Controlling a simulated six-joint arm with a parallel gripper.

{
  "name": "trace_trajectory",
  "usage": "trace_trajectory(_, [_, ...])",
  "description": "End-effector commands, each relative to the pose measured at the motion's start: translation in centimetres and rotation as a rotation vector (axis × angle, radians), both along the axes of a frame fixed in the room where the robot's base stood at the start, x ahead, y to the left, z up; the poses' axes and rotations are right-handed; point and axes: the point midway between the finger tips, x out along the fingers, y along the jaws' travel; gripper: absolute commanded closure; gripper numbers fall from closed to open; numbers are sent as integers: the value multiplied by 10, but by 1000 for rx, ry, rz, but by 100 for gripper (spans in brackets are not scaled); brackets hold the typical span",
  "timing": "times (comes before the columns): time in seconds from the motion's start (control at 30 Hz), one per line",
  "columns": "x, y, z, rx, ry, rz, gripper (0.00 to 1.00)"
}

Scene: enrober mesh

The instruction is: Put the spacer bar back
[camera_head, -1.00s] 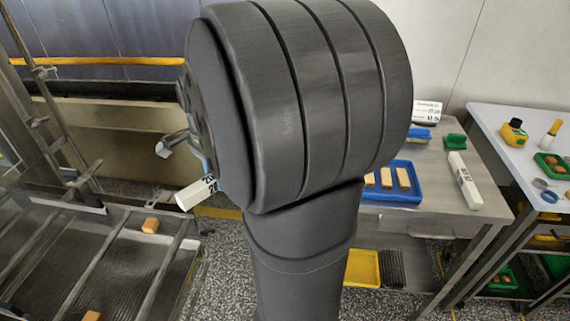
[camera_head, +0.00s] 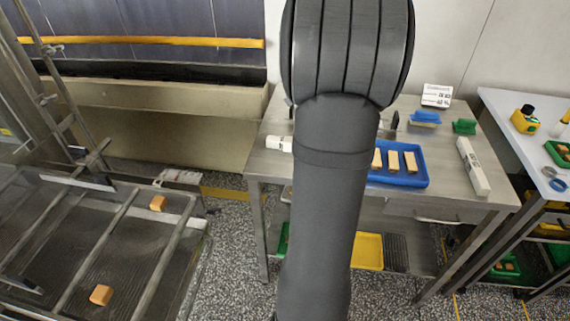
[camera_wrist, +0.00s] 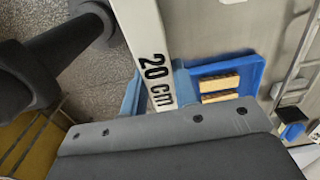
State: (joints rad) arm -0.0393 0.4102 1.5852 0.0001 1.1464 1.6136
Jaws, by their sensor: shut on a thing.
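The held spacer bar (camera_head: 278,145) is white with dark print. Its end shows left of my arm in the head view, over the steel table. In the wrist view the bar (camera_wrist: 142,30) reads "20 cm" and runs up from my gripper (camera_wrist: 157,90), which is shut on it. The head view hides my gripper behind my arm. A second white bar (camera_head: 473,167) with dark print lies on the right part of the steel table (camera_head: 440,190). I cannot tell whether the held bar touches the table.
A blue tray (camera_head: 416,182) with tan blocks is right of my arm. A blue-topped brush (camera_head: 425,118), a green block (camera_head: 464,127) and a printed sign (camera_head: 437,95) stand behind it. A mesh conveyor (camera_head: 70,255) with orange blocks is left. A white table (camera_head: 530,140) is right.

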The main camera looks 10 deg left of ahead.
Motion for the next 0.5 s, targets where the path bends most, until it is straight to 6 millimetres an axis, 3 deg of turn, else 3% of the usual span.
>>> trace_trajectory(0.3, [22, 68, -43, 0, 3, 7, 99])
trace_trajectory(0.5, [32, 97, -61, 0, 1, 5, 99])
